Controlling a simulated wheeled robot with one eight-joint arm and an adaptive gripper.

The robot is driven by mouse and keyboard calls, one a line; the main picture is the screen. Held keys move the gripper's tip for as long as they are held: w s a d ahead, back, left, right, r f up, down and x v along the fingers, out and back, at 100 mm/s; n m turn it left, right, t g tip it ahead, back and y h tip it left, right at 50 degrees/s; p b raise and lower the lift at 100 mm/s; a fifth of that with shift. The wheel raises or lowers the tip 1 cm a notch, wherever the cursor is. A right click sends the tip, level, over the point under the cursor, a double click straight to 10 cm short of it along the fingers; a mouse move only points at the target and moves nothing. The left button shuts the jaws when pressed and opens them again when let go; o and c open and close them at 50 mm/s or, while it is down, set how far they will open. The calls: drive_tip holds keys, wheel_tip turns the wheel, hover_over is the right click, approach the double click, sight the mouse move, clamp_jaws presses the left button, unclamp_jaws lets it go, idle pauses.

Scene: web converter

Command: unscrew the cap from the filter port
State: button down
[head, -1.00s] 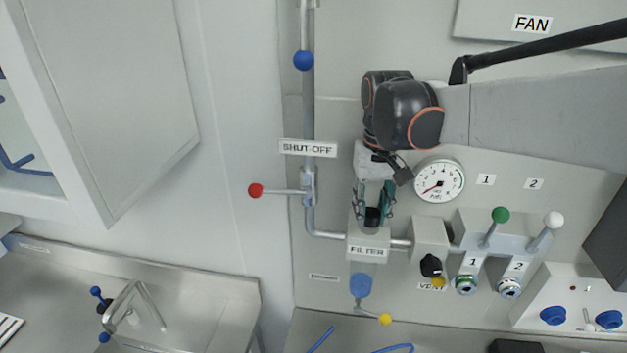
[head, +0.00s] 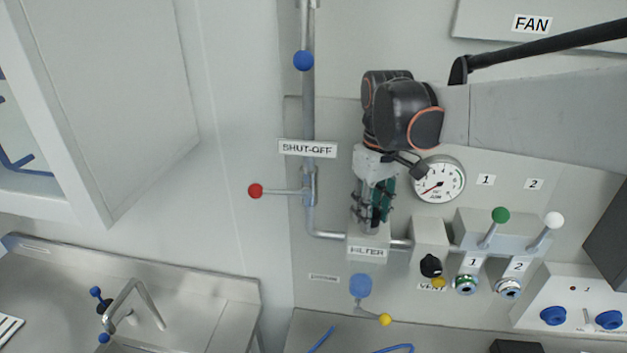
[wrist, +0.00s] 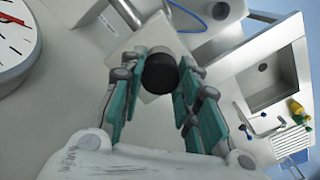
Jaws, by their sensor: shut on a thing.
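The black cap (wrist: 160,73) shows between my fingers in the wrist view, with the pale filter block behind it. My gripper (wrist: 161,75) is shut on the cap, a green-padded finger on each side. In the head view my gripper (head: 371,212) points down over the filter block (head: 354,241), which bears the FILTER label. There the fingers hide the cap. Whether the cap still sits on the port or is loose cannot be told.
A round gauge (head: 440,180) is close to the right of my wrist. The red-knobbed shut-off lever (head: 255,191) and its vertical pipe (head: 308,110) are to the left. Valve levers (head: 500,215) stand at right. A steel sink counter (head: 200,290) lies lower left.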

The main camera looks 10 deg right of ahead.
drive_tip(key=n, duration=0.4)
idle(0.3)
drive_tip(key=n, duration=0.4)
drive_tip(key=c, duration=1.3)
unclamp_jaws()
